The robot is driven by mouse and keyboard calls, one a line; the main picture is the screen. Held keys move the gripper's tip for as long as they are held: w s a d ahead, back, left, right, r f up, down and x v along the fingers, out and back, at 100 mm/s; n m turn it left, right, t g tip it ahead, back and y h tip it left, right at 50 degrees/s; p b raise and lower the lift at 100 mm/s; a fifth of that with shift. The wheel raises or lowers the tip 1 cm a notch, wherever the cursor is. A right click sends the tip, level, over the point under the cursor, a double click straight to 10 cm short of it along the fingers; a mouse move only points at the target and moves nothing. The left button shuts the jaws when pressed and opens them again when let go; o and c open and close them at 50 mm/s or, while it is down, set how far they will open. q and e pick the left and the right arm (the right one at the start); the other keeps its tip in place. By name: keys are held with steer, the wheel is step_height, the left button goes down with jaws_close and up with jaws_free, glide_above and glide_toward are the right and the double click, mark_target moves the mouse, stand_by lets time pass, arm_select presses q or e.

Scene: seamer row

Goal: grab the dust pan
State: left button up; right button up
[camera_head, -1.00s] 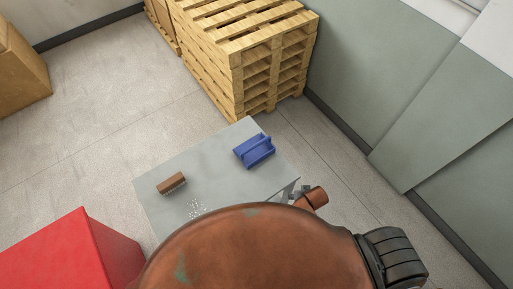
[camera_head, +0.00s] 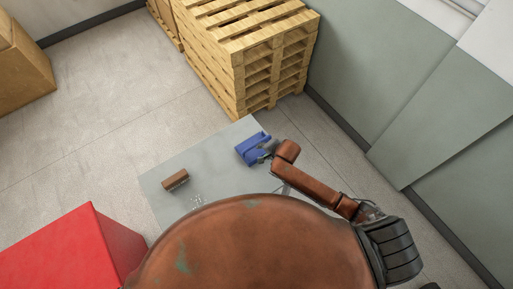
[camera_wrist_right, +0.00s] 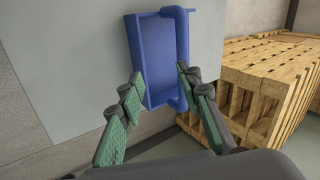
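The blue dust pan (camera_head: 250,148) lies on a grey board (camera_head: 205,160) on the floor, near its far right corner. In the right wrist view the dust pan (camera_wrist_right: 155,62) shows its flat tray and, along its right side, a raised bar handle (camera_wrist_right: 182,60). My right gripper (camera_head: 268,153) is at the dust pan's right side. In the wrist view its green-padded fingers (camera_wrist_right: 158,73) are spread, with the lower part of the dust pan between them; contact cannot be told. A brown brush (camera_head: 175,180) lies on the board to the left. My left gripper is out of view.
Small white debris (camera_head: 196,199) lies on the board near the brush. A pallet stack (camera_head: 265,65) stands behind the board. A red box (camera_head: 80,250) is at the lower left, a cardboard box (camera_head: 22,65) at the upper left. A wall (camera_head: 385,85) runs along the right.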

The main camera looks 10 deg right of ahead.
mark_target(255, 145)
steer(key=shift+w+a+r+m, duration=0.15)
steer(key=shift+w+r+m, duration=0.25)
steer(key=shift+w, duration=0.2)
steer(key=shift+w+a+r+m, duration=0.15)
steer(key=shift+w+r+m, duration=0.15)
steer(key=shift+w+m, duration=0.25)
steer(key=shift+a+p+x, duration=0.2)
steer(key=shift+x, duration=1.7)
steer(key=shift+a+p+x, duration=0.15)
steer(key=shift+a+x, duration=0.05)
steer(key=shift+x, duration=1.7)
steer(key=shift+w+r, duration=0.15)
steer(key=shift+r, duration=0.05)
steer(key=shift+c, duration=0.3)
jaws_close()
